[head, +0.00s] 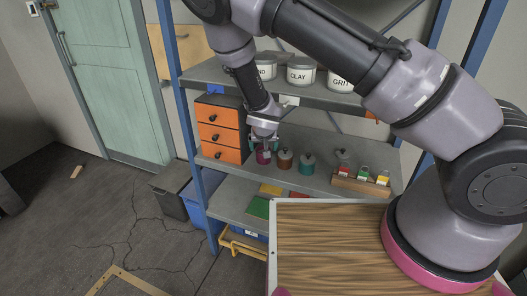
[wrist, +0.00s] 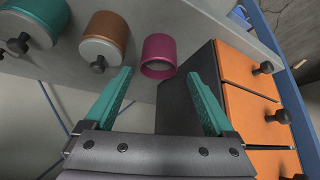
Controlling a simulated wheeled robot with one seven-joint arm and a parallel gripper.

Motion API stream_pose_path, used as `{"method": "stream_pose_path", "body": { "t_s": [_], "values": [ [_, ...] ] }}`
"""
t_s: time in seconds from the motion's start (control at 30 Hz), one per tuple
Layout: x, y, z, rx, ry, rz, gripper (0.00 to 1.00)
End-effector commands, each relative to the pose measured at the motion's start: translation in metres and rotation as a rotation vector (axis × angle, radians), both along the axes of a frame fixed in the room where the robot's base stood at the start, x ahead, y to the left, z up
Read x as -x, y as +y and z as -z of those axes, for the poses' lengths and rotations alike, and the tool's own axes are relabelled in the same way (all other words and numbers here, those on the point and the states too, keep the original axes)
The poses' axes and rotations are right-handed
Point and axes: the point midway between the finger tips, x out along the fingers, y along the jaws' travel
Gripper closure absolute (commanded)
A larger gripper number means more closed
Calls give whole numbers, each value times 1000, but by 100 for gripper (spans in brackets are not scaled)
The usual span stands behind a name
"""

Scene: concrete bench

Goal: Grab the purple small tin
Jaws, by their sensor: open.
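The purple small tin (head: 263,157) stands on the middle shelf, just right of the orange drawer unit. In the wrist view the same purple tin (wrist: 158,50) shows a rim with a dark hollow inside and no knob. My gripper (wrist: 160,76) is open, with its teal fingers spread wide and nothing between them. The tin appears just beyond the fingertips, roughly centred between them. In the head view my gripper (head: 264,143) comes down from above and partly covers the tin; contact cannot be told.
A copper tin (head: 284,160) and a teal tin (head: 307,163), both with knobs, stand right of the purple one. The orange drawer unit (head: 221,128) is close on its left. The upper shelf (head: 217,74), with labelled jars, is above. A wooden rack (head: 360,186) stands further right.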

Motion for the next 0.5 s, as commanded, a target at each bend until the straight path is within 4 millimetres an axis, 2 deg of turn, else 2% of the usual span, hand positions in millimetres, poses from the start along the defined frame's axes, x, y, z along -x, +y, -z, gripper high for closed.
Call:
{"method": "stream_pose_path", "body": {
  "t_s": [0.17, 0.5],
  "values": [
    [-2, 0, 3, 1, 0, 1, 11],
    [-22, -1, 37, 4, 1, -1, 11]
  ]
}}
